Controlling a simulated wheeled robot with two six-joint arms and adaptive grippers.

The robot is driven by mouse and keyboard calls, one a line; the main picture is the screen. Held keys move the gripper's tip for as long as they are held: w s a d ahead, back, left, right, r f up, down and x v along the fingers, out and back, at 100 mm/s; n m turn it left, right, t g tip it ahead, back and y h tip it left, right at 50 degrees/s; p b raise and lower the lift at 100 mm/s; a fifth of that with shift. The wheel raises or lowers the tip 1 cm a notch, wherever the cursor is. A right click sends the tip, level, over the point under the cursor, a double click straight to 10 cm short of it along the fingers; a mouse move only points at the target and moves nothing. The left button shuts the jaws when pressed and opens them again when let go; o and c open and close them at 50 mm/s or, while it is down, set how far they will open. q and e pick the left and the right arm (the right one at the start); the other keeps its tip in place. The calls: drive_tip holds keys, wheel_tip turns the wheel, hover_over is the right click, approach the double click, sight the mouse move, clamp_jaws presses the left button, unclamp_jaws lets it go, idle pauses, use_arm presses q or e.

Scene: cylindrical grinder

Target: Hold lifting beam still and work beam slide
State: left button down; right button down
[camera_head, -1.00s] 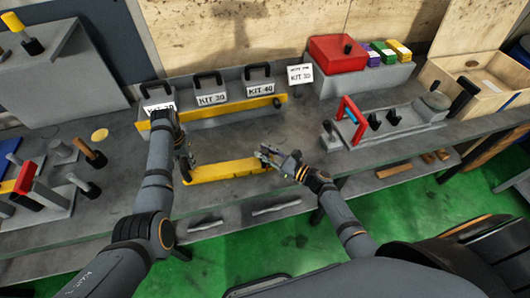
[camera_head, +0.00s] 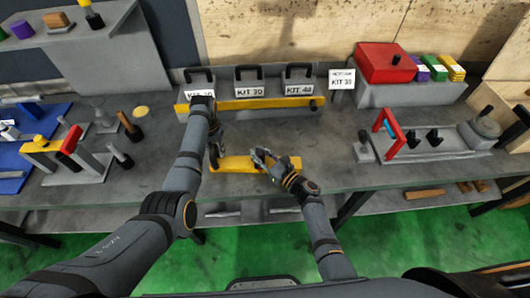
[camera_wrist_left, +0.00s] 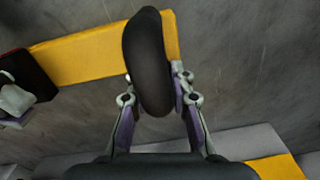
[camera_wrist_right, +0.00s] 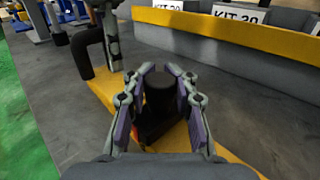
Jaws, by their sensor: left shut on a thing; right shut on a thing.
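The yellow lifting beam (camera_head: 237,164) lies on the grey bench near its front edge. It also shows in the left wrist view (camera_wrist_left: 80,55). A black curved handle (camera_wrist_left: 147,60) stands at the beam's left part. My left gripper (camera_head: 214,155) is shut on this handle, as the left wrist view (camera_wrist_left: 155,92) shows. The beam slide, a dark block with a black round knob (camera_wrist_right: 160,92), sits on the beam right of the handle. My right gripper (camera_head: 262,158) is shut on the knob, with fingers either side of it in the right wrist view (camera_wrist_right: 160,75).
Behind stands a long yellow-fronted rack (camera_head: 250,104) with several labelled KIT blocks. A red box (camera_head: 387,62) is at the back right. A grey fixture with a red frame (camera_head: 392,132) stands right, and tool stands (camera_head: 75,165) left. Bench around the beam is clear.

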use_arm(q)
drive_tip(key=shift+d, duration=0.1)
use_arm(e)
drive_tip(key=c, duration=1.1)
unclamp_jaws()
drive_tip(key=shift+o, duration=0.2)
drive_tip(key=shift+s+d, duration=0.1)
drive_tip(key=v, duration=1.2)
use_arm(q)
drive_tip(key=c, duration=1.1)
unclamp_jaws()
